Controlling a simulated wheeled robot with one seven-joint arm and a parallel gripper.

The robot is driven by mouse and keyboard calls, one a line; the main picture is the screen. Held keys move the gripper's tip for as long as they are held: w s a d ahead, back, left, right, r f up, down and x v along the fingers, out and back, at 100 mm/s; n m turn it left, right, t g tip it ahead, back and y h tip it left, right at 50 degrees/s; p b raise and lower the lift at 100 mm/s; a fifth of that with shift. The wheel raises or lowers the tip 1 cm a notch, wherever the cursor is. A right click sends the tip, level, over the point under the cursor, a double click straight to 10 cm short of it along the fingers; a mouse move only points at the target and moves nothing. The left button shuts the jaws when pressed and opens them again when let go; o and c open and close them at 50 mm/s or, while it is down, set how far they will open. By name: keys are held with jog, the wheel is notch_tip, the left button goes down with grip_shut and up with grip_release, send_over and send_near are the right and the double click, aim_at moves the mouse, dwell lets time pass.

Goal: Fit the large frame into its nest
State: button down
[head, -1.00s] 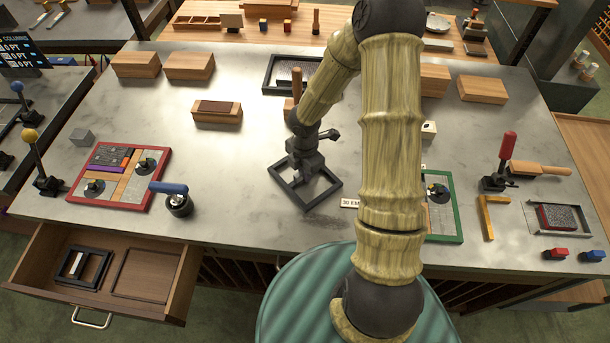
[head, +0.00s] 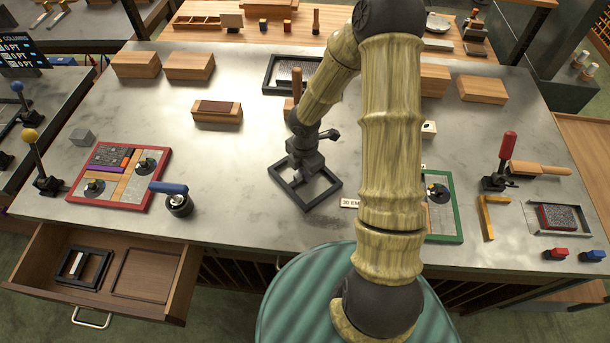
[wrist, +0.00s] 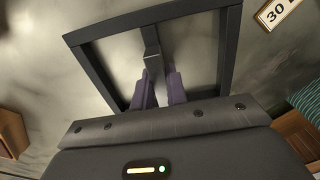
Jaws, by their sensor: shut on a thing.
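The large dark square frame (head: 322,202) is at the middle of the grey stone table in the head view, with my gripper (head: 303,170) directly over it. In the wrist view, the large frame (wrist: 88,66) fills the upper middle, and the fingers of my gripper (wrist: 160,85) are shut on a bar that runs inward from its far side. I cannot tell whether the frame touches the table. The open drawer (head: 190,265) at the front left has a smaller dark frame (head: 101,272) in its left part and an empty square recess (head: 145,275) in its right part.
A red-rimmed tray (head: 160,178) and a blue-handled tool (head: 178,203) stand left of my gripper. A green-rimmed tray (head: 461,218) is partly behind my arm. A dark tray (head: 268,78) and wooden blocks (head: 218,112) lie farther back.

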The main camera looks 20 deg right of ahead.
jog(key=shift+w+r, duration=0.1)
jog(key=shift+r, duration=0.05)
jog(key=shift+r, duration=0.6)
notch_tip(320, 180, up, 9)
jog(key=shift+f+p, duration=0.2)
jog(key=shift+p, duration=0.4)
